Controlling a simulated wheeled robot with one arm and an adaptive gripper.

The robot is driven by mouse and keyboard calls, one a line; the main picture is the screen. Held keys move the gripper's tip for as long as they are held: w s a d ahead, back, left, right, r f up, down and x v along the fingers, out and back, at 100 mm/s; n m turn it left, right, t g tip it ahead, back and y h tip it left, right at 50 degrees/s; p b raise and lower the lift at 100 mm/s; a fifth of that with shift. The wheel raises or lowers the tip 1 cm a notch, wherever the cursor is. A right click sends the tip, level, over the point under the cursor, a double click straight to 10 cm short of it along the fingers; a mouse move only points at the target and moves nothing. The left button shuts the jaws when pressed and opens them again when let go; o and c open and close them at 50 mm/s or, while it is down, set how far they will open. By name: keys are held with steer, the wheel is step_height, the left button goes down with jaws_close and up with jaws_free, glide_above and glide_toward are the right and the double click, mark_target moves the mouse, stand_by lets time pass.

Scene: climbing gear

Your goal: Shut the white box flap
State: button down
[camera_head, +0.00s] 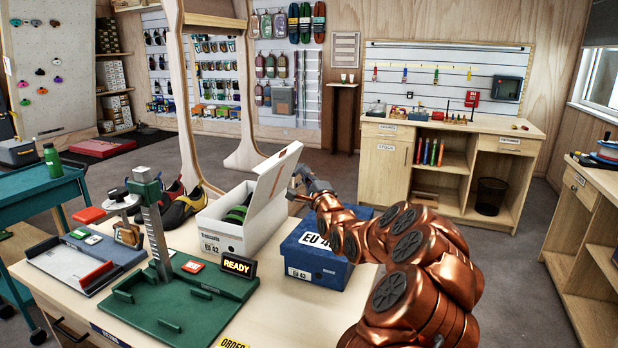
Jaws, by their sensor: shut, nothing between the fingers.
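The white box (222,236), labelled EU 42, stands on the wooden table with a green and dark shoe (238,214) partly visible inside. Its white flap (277,174) is raised and slants up to the right, so the box is open. My gripper (298,186) is shut and empty, just right of the raised flap near its right side. I cannot tell whether the fingers touch the flap. My copper arm reaches in from the lower right, and partly covers the blue box behind it.
A closed blue box (315,262) labelled EU 43 stands right of the white box, under my arm. A green fixture (180,300) with an upright post and a READY sign (238,266) stand in front. Dark shoes (183,207) lie to the left.

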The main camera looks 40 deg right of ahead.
mark_target(285, 151)
steer(key=w+r, duration=0.1)
steer(key=w, duration=0.1)
steer(key=w+r+p, duration=0.1)
steer(key=w, duration=0.2)
steer(key=w+r+p, duration=0.1)
steer(key=w, duration=0.2)
steer(key=shift+w+a, duration=0.2)
steer(key=shift+a, duration=0.1)
steer(key=shift+p, duration=0.3)
